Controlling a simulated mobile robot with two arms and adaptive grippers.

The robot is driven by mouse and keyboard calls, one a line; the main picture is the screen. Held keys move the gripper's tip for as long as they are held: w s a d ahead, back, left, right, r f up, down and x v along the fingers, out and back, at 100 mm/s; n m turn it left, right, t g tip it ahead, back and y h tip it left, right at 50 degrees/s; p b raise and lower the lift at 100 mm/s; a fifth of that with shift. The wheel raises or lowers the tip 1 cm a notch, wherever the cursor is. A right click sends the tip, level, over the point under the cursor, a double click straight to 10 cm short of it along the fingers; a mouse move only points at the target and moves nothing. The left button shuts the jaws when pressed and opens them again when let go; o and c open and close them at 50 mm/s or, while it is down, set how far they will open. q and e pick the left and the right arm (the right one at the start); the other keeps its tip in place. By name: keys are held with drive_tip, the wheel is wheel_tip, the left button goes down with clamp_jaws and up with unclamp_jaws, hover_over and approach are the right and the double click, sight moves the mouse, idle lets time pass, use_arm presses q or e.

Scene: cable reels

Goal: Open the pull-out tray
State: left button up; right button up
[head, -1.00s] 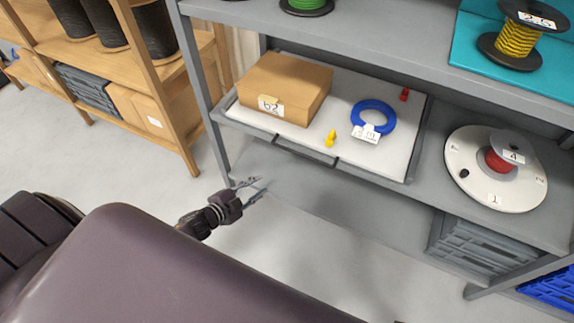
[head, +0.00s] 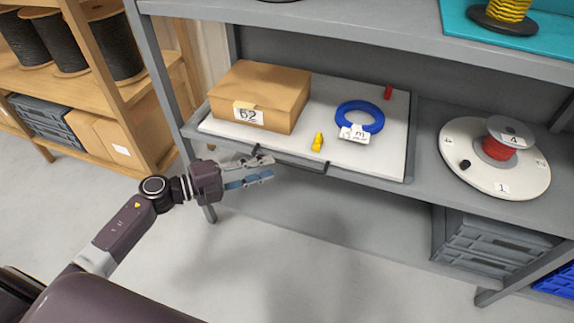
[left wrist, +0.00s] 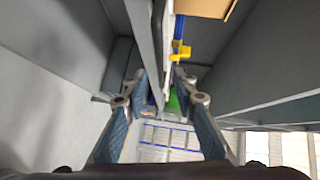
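The pull-out tray (head: 388,165) is a white-topped grey tray on the middle shelf of the grey rack. A dark bar handle (head: 310,166) runs along its front edge. My left gripper (head: 270,167) is close to the left part of this handle, and its two fingers are apart. In the left wrist view the open fingers (left wrist: 158,78) stand on both sides of a grey strip that looks like the tray's front or handle. Whether they touch it cannot be told. My right gripper is not in view.
On the tray are a cardboard box (head: 262,95), a blue cable ring (head: 360,117), a yellow piece (head: 317,142) and a red piece (head: 388,92). A white reel (head: 520,175) stands right of the tray. Grey crates (head: 490,245) sit below. The floor in front is clear.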

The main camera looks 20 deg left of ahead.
sight(286, 162)
use_arm(q)
drive_tip(key=shift+b+x, duration=0.35)
drive_tip(key=shift+x, duration=3.05)
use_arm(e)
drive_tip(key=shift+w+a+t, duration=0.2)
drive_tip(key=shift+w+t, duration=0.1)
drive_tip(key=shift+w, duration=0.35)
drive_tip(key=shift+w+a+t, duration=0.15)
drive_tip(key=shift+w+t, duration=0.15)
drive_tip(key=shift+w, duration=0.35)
use_arm(q)
clamp_jaws()
